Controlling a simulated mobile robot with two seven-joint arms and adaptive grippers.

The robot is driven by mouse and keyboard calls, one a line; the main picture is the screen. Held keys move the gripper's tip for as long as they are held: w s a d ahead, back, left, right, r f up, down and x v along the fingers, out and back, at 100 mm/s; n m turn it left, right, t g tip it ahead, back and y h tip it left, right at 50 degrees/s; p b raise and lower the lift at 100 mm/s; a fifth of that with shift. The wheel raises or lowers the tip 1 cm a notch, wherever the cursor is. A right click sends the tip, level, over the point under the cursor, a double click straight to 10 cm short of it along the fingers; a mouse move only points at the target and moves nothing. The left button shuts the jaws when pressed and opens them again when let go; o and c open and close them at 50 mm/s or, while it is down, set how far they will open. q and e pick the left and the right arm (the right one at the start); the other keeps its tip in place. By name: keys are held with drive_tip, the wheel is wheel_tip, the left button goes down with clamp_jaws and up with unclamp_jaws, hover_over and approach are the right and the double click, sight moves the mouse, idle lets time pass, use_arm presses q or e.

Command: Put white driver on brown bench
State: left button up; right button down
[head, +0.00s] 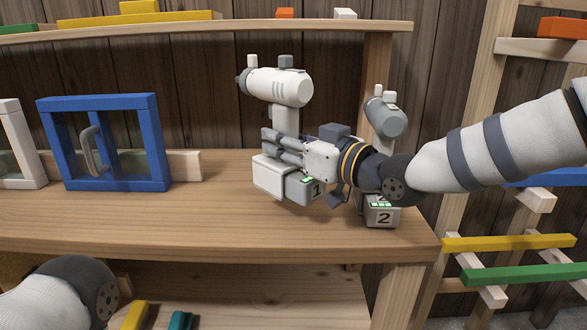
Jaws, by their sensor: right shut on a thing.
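The white driver (280,86) stands upright at the middle of the view, with its grey-white base (288,180) marked 1 and a green light on it. My right gripper (278,143) comes in from the right and is shut on the driver's handle, hiding part of it. The brown bench (215,222) is a wooden top below and behind the driver. I cannot tell whether the base touches the bench or hangs just above it. My left gripper is out of view; only part of my left arm shows at bottom left.
A grey driver (386,117) with a base marked 2 (382,214) stands close on the right, partly behind my right arm. A blue frame with a handle (115,186) stands on the left. A shelf (210,27) runs above. The bench's left-front part is clear.

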sight(295, 168)
drive_tip(key=shift+w+d+f, duration=0.5)
drive_tip(key=shift+d+f, duration=0.3)
drive_tip(key=shift+f, duration=0.1)
drive_tip(key=shift+d+f, duration=0.15)
drive_tip(key=shift+f, duration=1.55)
drive_tip(key=shift+f, duration=0.2)
drive_tip(key=c, duration=1.3)
unclamp_jaws()
drive_tip(key=shift+f, duration=0.1)
